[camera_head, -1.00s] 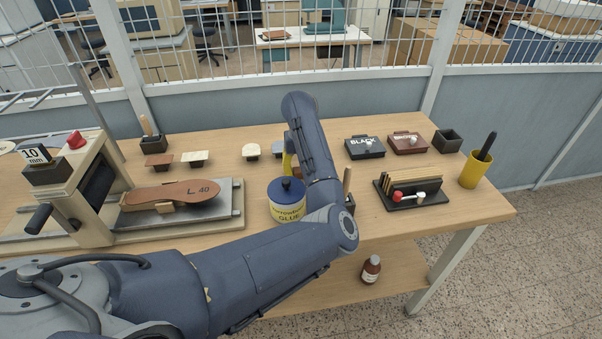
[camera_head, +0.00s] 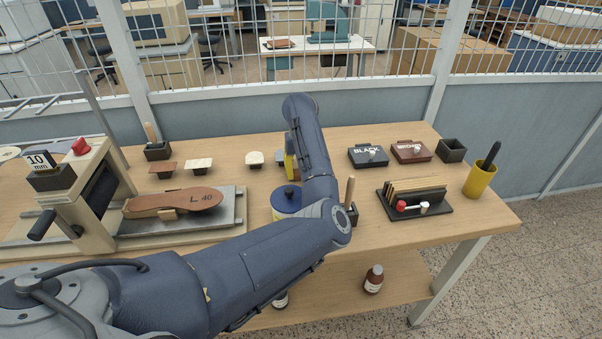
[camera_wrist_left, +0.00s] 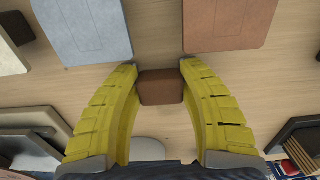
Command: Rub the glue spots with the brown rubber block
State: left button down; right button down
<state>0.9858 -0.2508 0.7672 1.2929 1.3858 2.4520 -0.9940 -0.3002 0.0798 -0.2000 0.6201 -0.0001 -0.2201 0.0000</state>
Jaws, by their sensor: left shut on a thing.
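My left gripper (camera_wrist_left: 160,85) is shut on the brown rubber block (camera_wrist_left: 161,87), which sits between its yellow fingertips in the left wrist view. In the head view, a yellow finger of this left gripper (camera_head: 289,163) shows beside my forearm, near the back middle of the table; the arm hides most of the gripper. Below the block, the wrist view shows bare wood, with a pale blue-grey panel (camera_wrist_left: 84,28) and a brown panel (camera_wrist_left: 229,22) beyond the fingertips. I cannot make out any glue spots. My right gripper is not in view.
A blue-lidded glue pot (camera_head: 286,194) stands partly behind my left arm. A press with a brown sole (camera_head: 180,201) is at left, and small topped stands (camera_head: 199,163) are behind it. Black (camera_head: 368,155) and brown (camera_head: 411,150) boxes, a rack (camera_head: 418,203) and a yellow cup (camera_head: 480,180) are at right.

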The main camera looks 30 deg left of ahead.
pick_arm(q)
jog(key=shift+r, duration=2.8)
jog(key=shift+w+r, duration=0.1)
jog(key=shift+r, duration=1.45)
send_near(278, 178)
jog(key=shift+a+f, duration=0.1)
jog(key=shift+f, duration=0.2)
jog(key=shift+w+f, duration=0.1)
jog(key=shift+f, duration=2.55)
jog(key=shift+f, duration=1.05)
